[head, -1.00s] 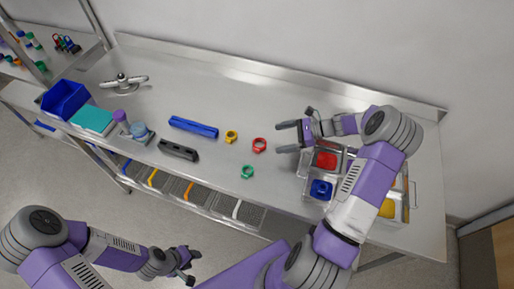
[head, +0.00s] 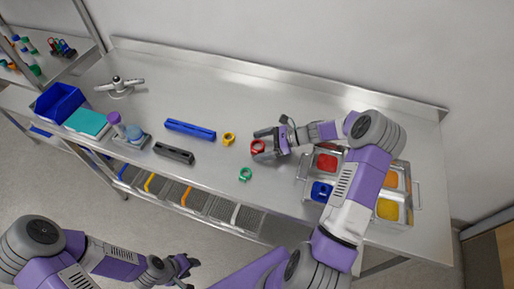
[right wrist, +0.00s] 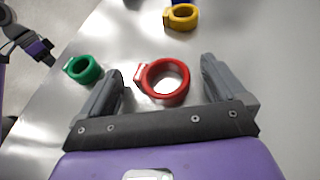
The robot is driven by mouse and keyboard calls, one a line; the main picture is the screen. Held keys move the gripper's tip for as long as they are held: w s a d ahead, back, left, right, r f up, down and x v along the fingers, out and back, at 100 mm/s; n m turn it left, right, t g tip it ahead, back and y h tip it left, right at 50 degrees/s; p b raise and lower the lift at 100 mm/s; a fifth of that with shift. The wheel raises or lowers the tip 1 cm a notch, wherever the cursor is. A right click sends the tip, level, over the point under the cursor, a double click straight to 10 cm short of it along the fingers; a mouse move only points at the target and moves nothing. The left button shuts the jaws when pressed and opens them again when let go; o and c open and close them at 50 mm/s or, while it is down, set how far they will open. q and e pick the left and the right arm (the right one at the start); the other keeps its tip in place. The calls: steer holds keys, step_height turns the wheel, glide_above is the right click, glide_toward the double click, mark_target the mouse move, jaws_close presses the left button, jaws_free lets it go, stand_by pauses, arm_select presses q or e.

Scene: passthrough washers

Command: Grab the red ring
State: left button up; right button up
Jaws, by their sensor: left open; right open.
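The red ring (head: 257,147) lies on the steel table in the head view. In the right wrist view the red ring (right wrist: 163,82) sits between the two finger tips. My right gripper (head: 263,145) is open, its fingers on either side of the ring; in the right wrist view (right wrist: 160,85) a gap shows between the ring and the right finger. I cannot tell the exact height of the fingers over the table. My left gripper (head: 187,265) is open, low at the front, away from the table top.
A yellow ring (head: 229,139) and a green ring (head: 246,174) lie near the red one. A blue bar (head: 190,130) and a black bar (head: 174,153) lie further left. A divided metal tray (head: 409,188) with coloured parts stands at right, under my right arm.

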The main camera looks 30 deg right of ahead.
steer(key=c, duration=1.1)
steer(key=shift+r, duration=0.15)
